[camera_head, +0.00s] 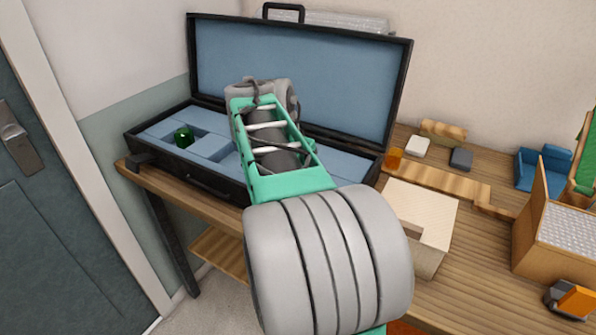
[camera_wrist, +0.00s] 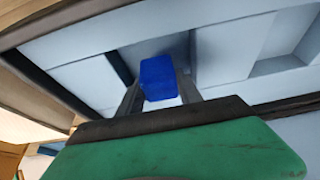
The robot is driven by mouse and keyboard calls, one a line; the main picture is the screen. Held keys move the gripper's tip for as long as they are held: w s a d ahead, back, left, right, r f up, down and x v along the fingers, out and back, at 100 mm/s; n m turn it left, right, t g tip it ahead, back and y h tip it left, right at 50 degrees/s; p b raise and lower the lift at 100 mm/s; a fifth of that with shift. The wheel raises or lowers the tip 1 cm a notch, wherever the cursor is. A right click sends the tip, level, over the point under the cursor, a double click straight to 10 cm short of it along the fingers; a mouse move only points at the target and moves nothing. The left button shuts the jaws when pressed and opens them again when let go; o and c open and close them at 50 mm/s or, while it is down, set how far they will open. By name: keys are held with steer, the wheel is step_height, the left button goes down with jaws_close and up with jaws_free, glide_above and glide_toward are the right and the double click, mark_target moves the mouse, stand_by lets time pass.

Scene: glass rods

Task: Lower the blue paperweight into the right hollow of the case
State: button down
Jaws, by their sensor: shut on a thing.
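The blue paperweight (camera_wrist: 158,76) is a small deep-blue block. In the wrist view it sits between the two fingers of my gripper (camera_wrist: 160,88), which is shut on it. Behind it is a recess in the pale blue lining, with dark edges on both sides. I cannot tell whether the block's lower end is inside the recess or above it. The open black case (camera_head: 211,149) stands on the table in the head view. There my arm covers its right part, so the right hollow, my fingers and the paperweight are hidden.
A green glass piece (camera_head: 183,138) sits in the case's left hollow. The raised lid (camera_head: 330,75) stands behind my arm. To the right are a pale wooden block (camera_head: 420,205), an amber piece (camera_head: 394,159) and a blue holder (camera_head: 543,168). Another recess (camera_wrist: 285,62) shows in the wrist view.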

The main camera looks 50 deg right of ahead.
steer(key=shift+f+b, duration=0.85)
steer(key=shift+f, duration=0.2)
stand_by(0.4)
steer(key=c, duration=0.7)
jaws_free()
steer(key=w+p+v, duration=0.1)
steer(key=p+v, duration=0.1)
steer(key=v, duration=0.6)
steer(key=w+a+r+n+t+y+p, duration=0.1)
steer(key=a+r+n+p, duration=0.1)
steer(key=a+n+p, duration=0.7)
steer(key=s+a+f+n+y+p, duration=0.1)
steer(key=a+n, duration=0.1)
steer(key=a, duration=0.4)
steer(key=s+a+f+n+y, duration=0.1)
steer(key=s+a+f+n, duration=0.1)
steer(key=a, duration=0.5)
steer(key=s+a+f+n+t+y+p, duration=0.1)
steer(key=a+n, duration=0.1)
steer(key=a, duration=0.4)
steer(key=shift+s+a+f+n+p, duration=0.15)
steer(key=shift+a+f+n+p, duration=0.15)
steer(key=shift+n+p, duration=0.1)
